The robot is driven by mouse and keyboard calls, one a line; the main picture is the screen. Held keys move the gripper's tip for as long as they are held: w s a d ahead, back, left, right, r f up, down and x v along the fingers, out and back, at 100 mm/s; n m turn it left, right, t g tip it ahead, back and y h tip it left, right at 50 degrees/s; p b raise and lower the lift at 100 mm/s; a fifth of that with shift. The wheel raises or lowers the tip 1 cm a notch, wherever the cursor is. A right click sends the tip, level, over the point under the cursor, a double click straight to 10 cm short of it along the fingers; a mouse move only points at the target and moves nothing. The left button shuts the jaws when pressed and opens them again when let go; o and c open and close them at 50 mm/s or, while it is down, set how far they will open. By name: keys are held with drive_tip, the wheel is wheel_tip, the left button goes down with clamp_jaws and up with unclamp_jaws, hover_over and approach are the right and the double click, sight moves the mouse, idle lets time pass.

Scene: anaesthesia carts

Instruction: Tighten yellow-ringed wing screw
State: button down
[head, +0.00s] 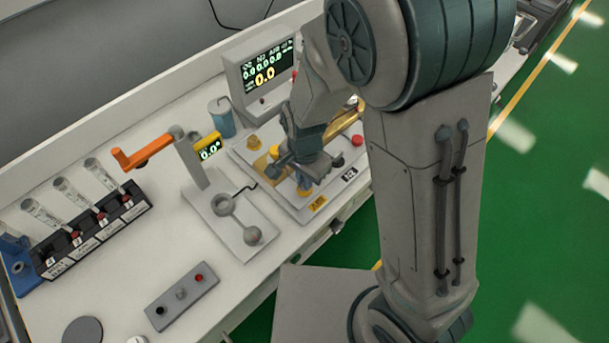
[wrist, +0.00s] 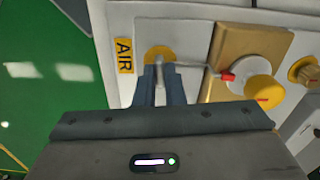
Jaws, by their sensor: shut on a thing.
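The yellow-ringed wing screw (wrist: 158,54) is by the AIR label (wrist: 124,55) on the pale panel in the wrist view. My gripper (wrist: 161,72) is shut on it, with a finger on each side of its grey metal part. The fingers hide part of the screw and its ring. In the head view my gripper (head: 303,178) reaches down to the panel's near edge, and a bit of the yellow ring (head: 304,191) shows beneath it. How far the screw is turned cannot be told.
A brass block (wrist: 238,45), a yellow knob (wrist: 262,90) and a red-tipped lever (wrist: 228,77) are right of the screw. A monitor (head: 250,72) stands behind the panel. An orange-handled stand (head: 195,165) and a vial rack (head: 95,232) are to the left.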

drive_tip(key=shift+m, duration=0.5)
drive_tip(key=c, duration=1.5)
unclamp_jaws()
drive_tip(key=shift+r, duration=0.15)
wheel_tip(320, 180, up, 14)
drive_tip(key=shift+f, duration=0.2)
drive_tip(key=shift+d, duration=0.15)
drive_tip(key=s+d+r+n+t, duration=0.1)
drive_tip(key=s+d+r+n, duration=0.1)
drive_tip(key=d, duration=0.4)
drive_tip(key=s+d+r+n+t, duration=0.1)
drive_tip(key=s+d+r+n, duration=0.1)
drive_tip(key=d, duration=0.4)
drive_tip(key=s+d+r+n+t, duration=0.1)
drive_tip(key=s+d+r+n, duration=0.1)
drive_tip(key=d, duration=0.4)
drive_tip(key=shift+s+d+r+n+t, duration=0.1)
drive_tip(key=shift+s+r+n+t, duration=0.05)
drive_tip(key=shift+s+n, duration=0.3)
drive_tip(key=shift+s+d+r+n+t, duration=0.1)
drive_tip(key=shift+s+r+n+t, duration=0.05)
drive_tip(key=shift+s+n, duration=0.3)
